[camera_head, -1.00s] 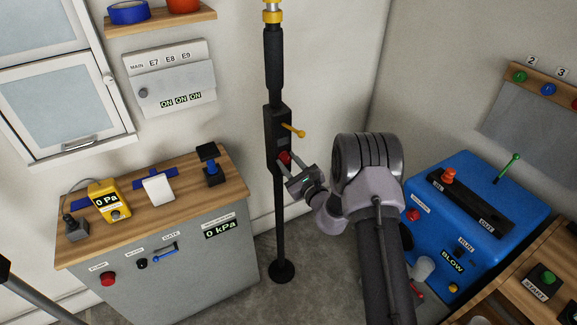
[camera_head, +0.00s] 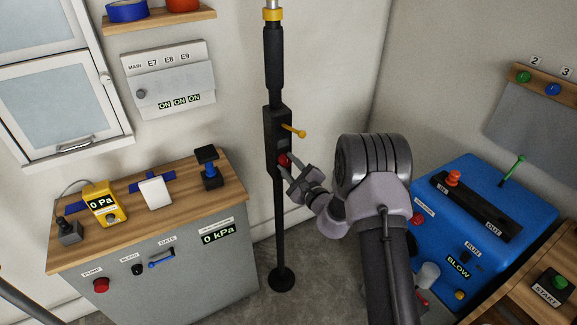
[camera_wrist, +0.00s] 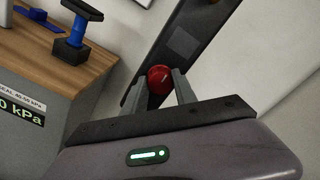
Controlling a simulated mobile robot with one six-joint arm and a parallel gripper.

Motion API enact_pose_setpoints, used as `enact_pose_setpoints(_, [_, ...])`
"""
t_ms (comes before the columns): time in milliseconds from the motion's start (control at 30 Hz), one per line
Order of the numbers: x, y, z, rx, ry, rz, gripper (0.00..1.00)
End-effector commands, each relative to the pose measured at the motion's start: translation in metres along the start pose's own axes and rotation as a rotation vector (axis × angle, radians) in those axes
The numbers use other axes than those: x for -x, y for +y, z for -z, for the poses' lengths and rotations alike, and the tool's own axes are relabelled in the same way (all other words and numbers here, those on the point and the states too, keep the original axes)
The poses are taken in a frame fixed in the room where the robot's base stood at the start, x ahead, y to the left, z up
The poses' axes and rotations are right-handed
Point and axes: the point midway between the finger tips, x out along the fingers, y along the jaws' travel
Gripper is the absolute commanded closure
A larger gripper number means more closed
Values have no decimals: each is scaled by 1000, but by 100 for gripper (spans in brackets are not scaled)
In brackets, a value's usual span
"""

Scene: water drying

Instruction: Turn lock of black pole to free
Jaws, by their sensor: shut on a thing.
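The black pole (camera_head: 280,225) stands upright on a round foot, with a black lock box (camera_head: 273,145) partway up. A yellow lever (camera_head: 295,130) sticks out to the right from the box. Below it is a red knob (camera_head: 284,160), the lock, on the lower part of the box. My gripper (camera_head: 287,168) is shut on the red knob. In the wrist view the knob (camera_wrist: 159,79) sits between the two finger tips of my gripper (camera_wrist: 160,90), and the box runs up behind it. Any label on the lock is too small to read.
A grey cabinet with a wooden top (camera_head: 140,205) stands left of the pole, carrying a yellow gauge (camera_head: 105,203) and a blue-black device (camera_head: 208,168). A blue machine (camera_head: 470,220) stands at the right. Bare floor surrounds the pole's foot.

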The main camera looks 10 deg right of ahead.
Motion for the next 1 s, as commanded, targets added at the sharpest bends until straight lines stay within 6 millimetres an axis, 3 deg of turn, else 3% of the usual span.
enact_pose_setpoints(333, [0,1,1,1,2,-2,100])
enact_pose_setpoints(367, [0,1,1,1,2,-2,61])
enact_pose_setpoints(433, [0,1,1,1,2,-2,47])
enact_pose_setpoints(467, [0,1,1,1,1,-2,45])
enact_pose_setpoints(800, [3,0,0,0,1,-1,45])
enact_pose_setpoints(867, [10,0,0,0,1,-2,45])
enact_pose_setpoints(1000, [43,-2,0,-2,5,-2,45])
